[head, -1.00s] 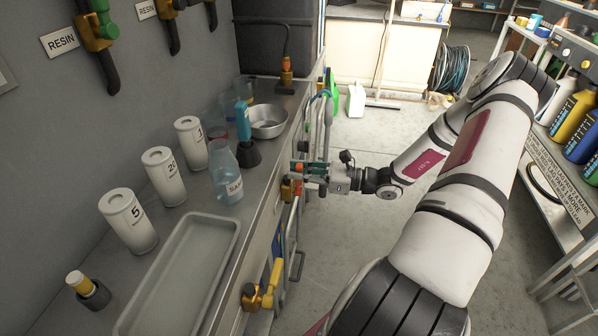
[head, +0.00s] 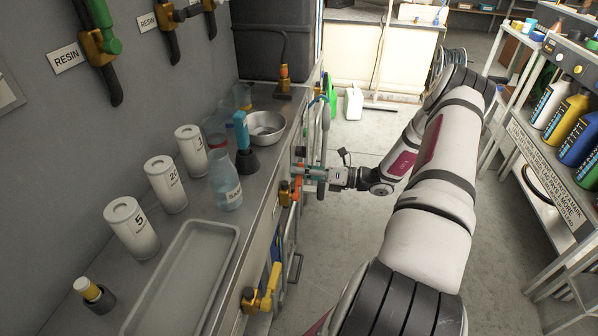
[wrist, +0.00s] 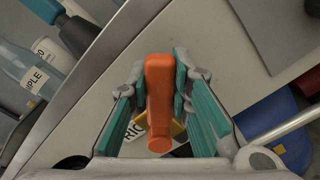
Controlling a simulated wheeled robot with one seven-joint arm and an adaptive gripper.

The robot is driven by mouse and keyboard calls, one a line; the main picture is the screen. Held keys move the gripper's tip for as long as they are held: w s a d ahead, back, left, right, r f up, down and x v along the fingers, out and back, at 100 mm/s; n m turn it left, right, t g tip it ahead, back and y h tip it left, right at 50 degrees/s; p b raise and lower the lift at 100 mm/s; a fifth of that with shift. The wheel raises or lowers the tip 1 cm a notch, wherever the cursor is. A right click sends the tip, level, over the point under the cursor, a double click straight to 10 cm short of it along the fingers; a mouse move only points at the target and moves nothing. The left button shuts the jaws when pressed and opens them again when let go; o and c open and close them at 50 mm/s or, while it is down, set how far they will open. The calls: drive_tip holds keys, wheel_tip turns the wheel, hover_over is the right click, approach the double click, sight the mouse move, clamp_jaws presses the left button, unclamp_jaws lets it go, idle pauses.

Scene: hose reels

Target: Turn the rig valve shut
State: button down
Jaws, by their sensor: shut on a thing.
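The rig valve has an orange lever handle (wrist: 159,95), seen in the wrist view between the teal pads of my gripper (wrist: 160,85). My gripper is shut on this handle. A partly hidden white label with black letters (wrist: 133,130) and a bit of yellow metal show behind the handle. In the head view, my gripper (head: 304,172) is at the front face of the bench, beside the brass valve body (head: 287,195). The handle is mostly covered by the fingers there, so its exact angle is hard to tell.
A yellow-handled valve (head: 262,295) sits lower on the bench front. A metal rail (head: 295,265) runs near it. The bench top holds a grey tray (head: 233,235), white canisters (head: 131,228), a bottle (head: 226,185) and a metal bowl (head: 282,124). A shelf rack stands right; the floor between is clear.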

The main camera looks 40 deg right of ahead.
drive_tip(key=f+m, duration=0.1)
drive_tip(key=d+m, duration=0.1)
drive_tip(key=m, duration=0.1)
drive_tip(key=w+f+m+b, duration=0.1)
drive_tip(key=shift+d+f+m, duration=0.25)
drive_tip(key=shift+f+m, duration=0.05)
drive_tip(key=shift+f, duration=0.05)
drive_tip(key=shift+w+d+f+m+b, duration=0.15)
drive_tip(key=shift+f+m+b, duration=0.3)
drive_tip(key=shift+f+m, duration=0.55)
drive_tip(key=shift+f+m+b, duration=0.2)
drive_tip(key=shift+f+m, duration=0.05)
drive_tip(key=shift+m, duration=0.4)
drive_tip(key=shift+f+m+b, duration=0.15)
drive_tip(key=shift+f+m, duration=0.05)
drive_tip(key=shift+m, duration=0.45)
drive_tip(key=c, duration=1.4)
unclamp_jaws()
drive_tip(key=shift+c, duration=0.2)
drive_tip(key=shift+d, duration=0.1)
drive_tip(key=v, duration=1.2)
